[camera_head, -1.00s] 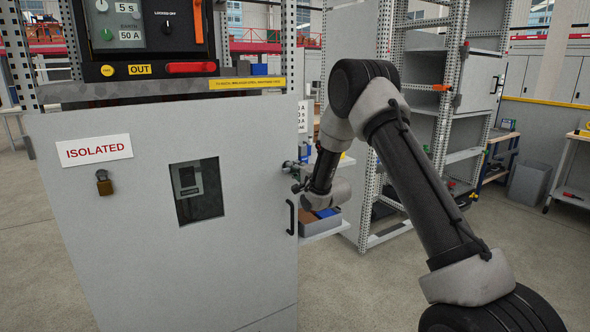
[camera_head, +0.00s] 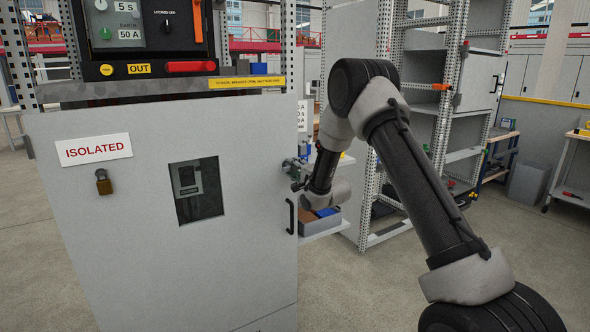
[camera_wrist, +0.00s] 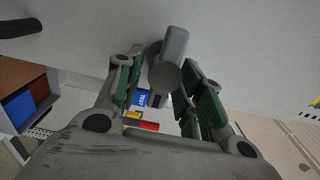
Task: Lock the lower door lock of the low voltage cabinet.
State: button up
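The low voltage cabinet's grey lower door (camera_head: 120,230) is closed in the head view, with a small window and an "ISOLATED" sign. A grey cylindrical lock knob (camera_wrist: 168,68) stands out from the door in the wrist view. My gripper (camera_wrist: 165,98) is open, with one dark green padded finger on each side of the knob. A narrow gap seems to show beside the knob; contact is not clear. In the head view my gripper (camera_head: 296,172) is at the door's right edge, above the black door handle (camera_head: 291,216); the knob is hard to make out there.
A brass padlock (camera_head: 103,182) hangs below the sign. A red handle (camera_head: 190,67) sits on the panel above the door. A box with blue items (camera_head: 320,222) stands on a shelf behind my wrist. Open shelving racks (camera_head: 440,110) stand to the right.

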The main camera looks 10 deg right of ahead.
jog(key=shift+s, duration=0.1)
jog(key=v, duration=1.2)
